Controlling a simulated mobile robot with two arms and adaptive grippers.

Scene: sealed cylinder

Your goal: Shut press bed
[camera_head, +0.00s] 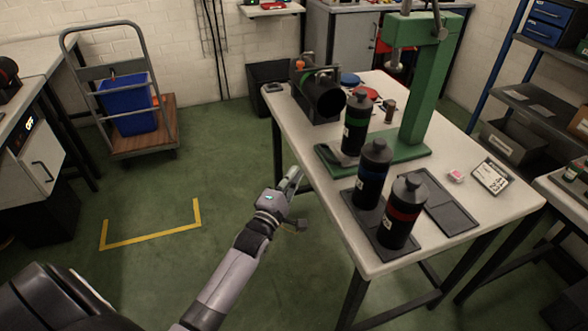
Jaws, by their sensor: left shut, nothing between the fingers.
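A green press (424,90) stands on the pale worktable (345,222), with its flat green base (408,152) on the tabletop. A dark bottle with a green band (356,125) stands at the left part of this base. A grey piece lies beside it, and I cannot tell whether it is part of the press bed. My left gripper (293,186) is shut and empty, left of the table's near-left edge and apart from the press. My right gripper is out of view.
Two more dark bottles, one blue-banded (372,172) and one red-banded (404,212), stand on dark mats at the table's front. A black cylinder (327,97) lies in a holder at the back left. Open floor lies left, with a trolley (145,137) beyond.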

